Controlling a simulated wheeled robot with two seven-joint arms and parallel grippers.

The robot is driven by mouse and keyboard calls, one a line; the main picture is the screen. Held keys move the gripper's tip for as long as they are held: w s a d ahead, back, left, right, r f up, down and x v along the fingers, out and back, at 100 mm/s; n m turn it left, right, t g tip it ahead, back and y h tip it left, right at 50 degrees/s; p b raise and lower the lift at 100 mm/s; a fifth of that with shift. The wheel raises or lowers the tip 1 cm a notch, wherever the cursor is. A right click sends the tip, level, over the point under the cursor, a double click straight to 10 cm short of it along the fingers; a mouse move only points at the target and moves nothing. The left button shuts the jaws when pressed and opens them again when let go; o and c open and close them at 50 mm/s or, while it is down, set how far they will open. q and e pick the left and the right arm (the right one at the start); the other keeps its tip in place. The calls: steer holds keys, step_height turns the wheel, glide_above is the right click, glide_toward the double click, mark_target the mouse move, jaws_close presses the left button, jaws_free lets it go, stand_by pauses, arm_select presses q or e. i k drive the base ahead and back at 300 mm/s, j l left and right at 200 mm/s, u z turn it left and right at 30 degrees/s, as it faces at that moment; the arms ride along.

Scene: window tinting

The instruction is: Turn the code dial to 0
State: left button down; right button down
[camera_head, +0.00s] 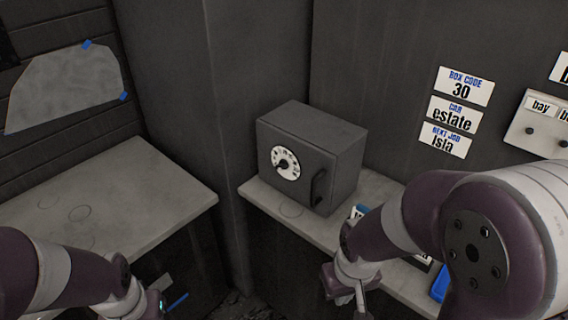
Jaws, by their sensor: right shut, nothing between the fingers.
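A dark grey box (322,150) stands on the right-hand counter. Its front carries a round white code dial (285,163) with dark markings and a dark knob at its centre. The markings are too small to read, so I cannot tell which number the dial is set to. A dark handle (318,187) is on the same front, which looks closed. My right gripper (361,306) is shut and empty, in front of and below the box, apart from the dial. My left gripper (152,305) is low at the left, partly cut off by the bottom edge; its fingers do not show clearly.
Wall signs read "BOX CODE 30" (465,87), "CAR estate" (454,114) and "NEXT JOB Isla" (445,140). A bare left counter (130,190) is separated from the right counter (262,197) by a gap. A blue item (440,287) lies near my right arm.

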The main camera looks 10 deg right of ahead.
mark_target(283, 163)
steer(key=i+j+z, duration=0.4)
steer(key=j, duration=0.35)
steer(key=i+j+z, duration=0.2)
steer(key=i+j, duration=0.15)
steer(key=j, duration=0.1)
